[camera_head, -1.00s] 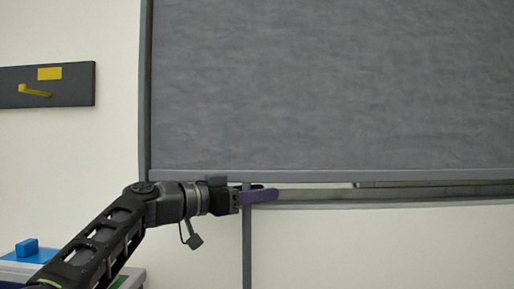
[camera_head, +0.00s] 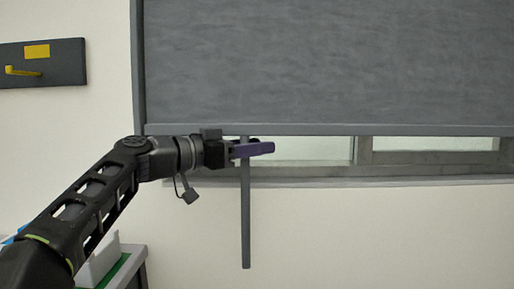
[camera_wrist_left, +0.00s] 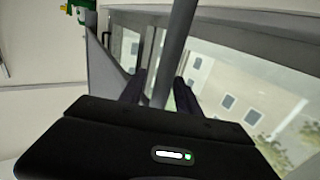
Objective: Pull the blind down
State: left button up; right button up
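The grey blind (camera_head: 330,65) fills the upper right of the head view. Its bottom bar (camera_head: 400,130) hangs above the sill, with a strip of window (camera_head: 310,149) showing below. A thin grey pull rod (camera_head: 246,220) hangs down from the bar. My left gripper (camera_head: 264,147) is just below the bar, its purple-tipped fingers shut on the upper part of the rod. In the left wrist view the rod (camera_wrist_left: 178,40) runs between the two dark fingers (camera_wrist_left: 160,88). My right gripper is not in view.
A dark wall panel (camera_head: 60,70) with a yellow hook and label is at the upper left. A cabinet or bench with a white box (camera_head: 98,266) stands at the lower left. The wall below the sill (camera_head: 400,182) is clear.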

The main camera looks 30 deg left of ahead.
pick_arm(q)
jog(key=b+v, duration=0.3)
jog(key=v, duration=0.5)
jog(key=shift+s+a, duration=0.15)
jog(key=shift+s, duration=0.05)
dwell(0.3)
dwell(0.4)
jog(key=shift+c, duration=0.4)
